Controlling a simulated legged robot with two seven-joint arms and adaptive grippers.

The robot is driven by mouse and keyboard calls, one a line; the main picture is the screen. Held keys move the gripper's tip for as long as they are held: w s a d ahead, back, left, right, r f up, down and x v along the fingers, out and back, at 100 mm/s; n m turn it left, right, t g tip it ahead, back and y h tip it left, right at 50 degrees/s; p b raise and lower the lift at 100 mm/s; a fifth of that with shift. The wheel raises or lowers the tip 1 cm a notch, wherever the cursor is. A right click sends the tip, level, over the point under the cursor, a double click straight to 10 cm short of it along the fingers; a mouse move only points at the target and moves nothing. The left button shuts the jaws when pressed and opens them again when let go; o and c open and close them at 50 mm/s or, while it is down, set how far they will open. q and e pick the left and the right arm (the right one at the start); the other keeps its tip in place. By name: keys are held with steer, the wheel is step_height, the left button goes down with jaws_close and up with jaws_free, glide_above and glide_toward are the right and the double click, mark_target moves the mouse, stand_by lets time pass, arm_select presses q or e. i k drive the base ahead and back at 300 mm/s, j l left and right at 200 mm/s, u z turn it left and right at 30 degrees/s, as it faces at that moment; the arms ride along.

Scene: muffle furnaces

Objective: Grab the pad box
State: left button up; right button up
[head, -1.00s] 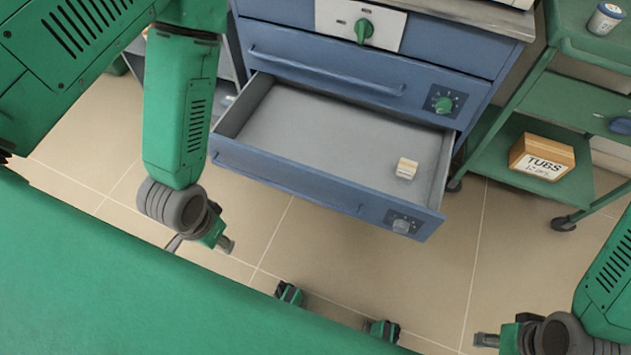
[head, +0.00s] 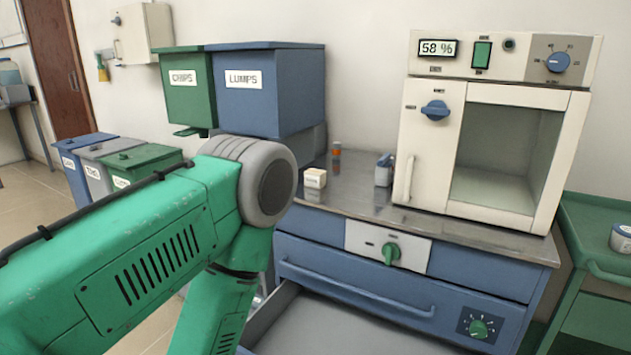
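A small cream box (head: 315,178) with a label too small to read stands on the steel worktop (head: 345,215), left of the white furnace. I cannot tell whether it is the pad box. Below, the blue cabinet's drawer (head: 310,325) is open, and only part of its grey inside shows; the rest is cut off or behind my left arm. My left arm fills the lower left of the head view, with its gripper out of sight. My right gripper is not in view.
The furnace (head: 500,130) shows 58 % and has a glass-fronted chamber. A small bottle (head: 384,170) stands beside it. Blue LUMPS (head: 285,95) and green CHIPS (head: 188,100) bins are at the back. A green cart (head: 595,245) is at right.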

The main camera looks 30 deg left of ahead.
mark_target(313, 177)
steer(key=k+l+z, duration=0.15)
steer(key=k+z, duration=0.3)
steer(key=k, duration=0.2)
steer(key=j+z, duration=0.15)
steer(key=z, duration=0.3)
steer(key=j+z, duration=0.2)
steer(key=z, duration=0.25)
steer(key=j+z, duration=0.2)
steer(key=z, duration=0.25)
steer(key=j+z, duration=0.15)
steer(key=z, duration=0.3)
steer(key=k+j, duration=0.2)
steer(key=j, duration=0.2)
steer(key=k+j, duration=0.2)
steer(key=j, duration=0.15)
steer(key=k+j, duration=0.2)
steer(key=j, duration=0.2)
steer(key=k+j, duration=0.15)
steer(key=j, duration=0.25)
steer(key=k+j, duration=0.2)
steer(key=j, duration=0.2)
steer(key=k+j, duration=0.2)
steer(key=j, duration=0.15)
steer(key=k+j, duration=0.2)
steer(key=j, duration=0.2)
steer(key=z, duration=0.05)
